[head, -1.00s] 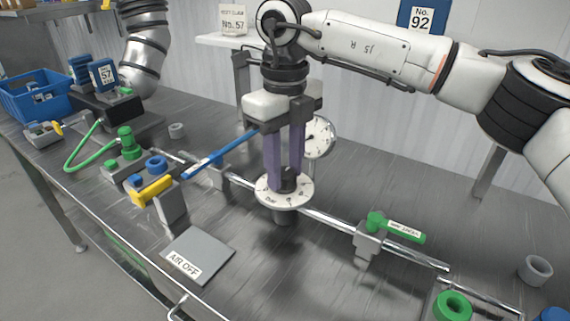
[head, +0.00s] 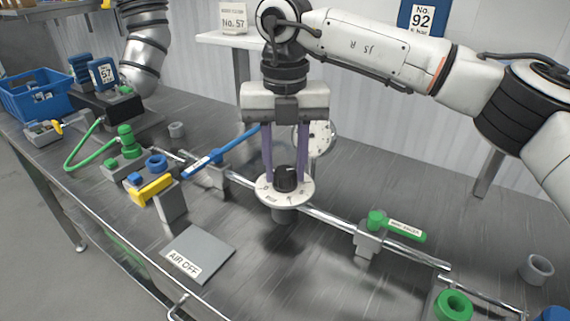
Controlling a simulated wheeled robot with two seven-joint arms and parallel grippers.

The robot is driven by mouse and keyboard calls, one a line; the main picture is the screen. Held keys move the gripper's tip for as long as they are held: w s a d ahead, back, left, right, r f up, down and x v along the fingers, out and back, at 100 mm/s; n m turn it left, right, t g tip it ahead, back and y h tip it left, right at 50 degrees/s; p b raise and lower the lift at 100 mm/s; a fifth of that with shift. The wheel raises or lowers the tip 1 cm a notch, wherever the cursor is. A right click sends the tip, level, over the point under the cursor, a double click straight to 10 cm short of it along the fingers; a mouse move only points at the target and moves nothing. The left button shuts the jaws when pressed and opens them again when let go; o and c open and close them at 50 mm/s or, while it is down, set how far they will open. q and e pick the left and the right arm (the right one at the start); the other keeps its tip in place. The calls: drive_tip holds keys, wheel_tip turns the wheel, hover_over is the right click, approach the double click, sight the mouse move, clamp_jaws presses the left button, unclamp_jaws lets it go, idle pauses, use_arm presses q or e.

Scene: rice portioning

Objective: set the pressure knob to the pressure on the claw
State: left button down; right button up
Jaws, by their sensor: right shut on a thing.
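The pressure knob is a black knob (head: 287,179) on a round white dial (head: 270,197) with printed marks, mounted on the pipe at the middle of the bench. My right gripper (head: 286,172) comes down from above, with its purple fingers on either side of the knob, shut on it. A blue piece with a white label reading 57 (head: 103,75) stands at the back left on a black block; its small print is unreadable. A card on the shelf (head: 232,18) also reads No. 57. My left gripper is not in view.
A round gauge (head: 321,138) stands behind my right fingers, partly hidden. An AIR OFF plate (head: 198,252) lies in front. A blue wall sign (head: 422,16) reads No. 92.

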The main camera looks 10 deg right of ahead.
sight(285, 170)
drive_tip(key=shift+m, duration=0.3)
drive_tip(key=o, duration=1.1)
drive_tip(key=shift+c, duration=0.2)
drive_tip(key=shift+r, duration=0.1)
wheel_tip(285, 170, up, 10)
drive_tip(key=shift+r+p, duration=0.15)
drive_tip(key=shift+p, duration=0.2)
